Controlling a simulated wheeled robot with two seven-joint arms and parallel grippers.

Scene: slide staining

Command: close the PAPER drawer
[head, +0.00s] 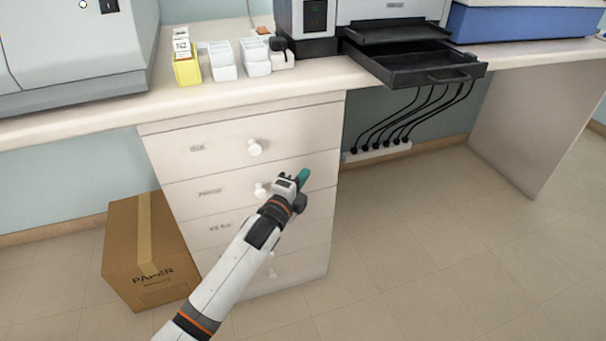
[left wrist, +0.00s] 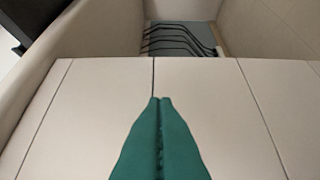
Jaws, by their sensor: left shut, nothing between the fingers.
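The white drawer cabinet (head: 318,140) stands under the bench with several drawers and round white knobs. The second drawer (head: 190,187) has a small blurred label that seems to read PAPER; its front looks flush with the others. My left gripper (head: 304,178) is in front of this drawer's right part, fingers shut and empty, and its wrist partly covers the knob (head: 261,190). In the left wrist view the shut green fingertips (left wrist: 160,100) point at the cream drawer fronts (left wrist: 105,95), near a thin seam. Contact cannot be told. My right gripper is not in view.
A cardboard box marked PAPER (head: 125,245) stands on the floor left of the cabinet. A printer's black tray (head: 410,68) juts past the bench edge above right. Cables run to a power strip (head: 378,151) behind. The floor right of the cabinet is clear.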

